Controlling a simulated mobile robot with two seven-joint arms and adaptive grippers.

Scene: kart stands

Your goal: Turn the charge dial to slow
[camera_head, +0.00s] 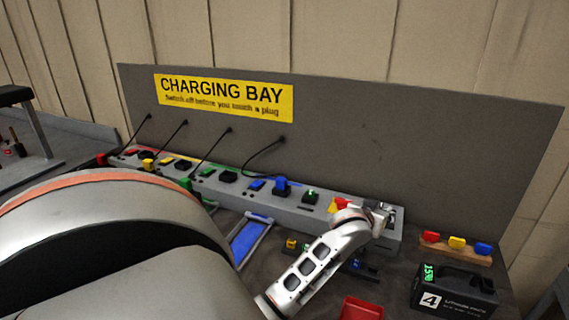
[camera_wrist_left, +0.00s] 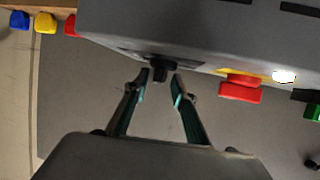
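The charge dial is a small black knob (camera_wrist_left: 160,72) on a dark plate on the grey charging unit (camera_wrist_left: 200,35). In the left wrist view it lies between the fingertips of my left gripper (camera_wrist_left: 162,80), with one finger on each side. The fingers stand apart, and I cannot tell whether either touches the knob. No dial marking can be read. In the head view my left gripper (camera_head: 383,216) is at the right end of the charging unit (camera_head: 310,218) and hides the dial. My right gripper is not in view.
A red switch (camera_wrist_left: 240,88) on a yellow plate is beside the dial. Coloured plugs on a wooden rack (camera_head: 457,248), a black battery pack (camera_head: 455,290) and a red tray (camera_head: 360,309) are at the right. A blue-topped object (camera_head: 250,238) lies before the unit.

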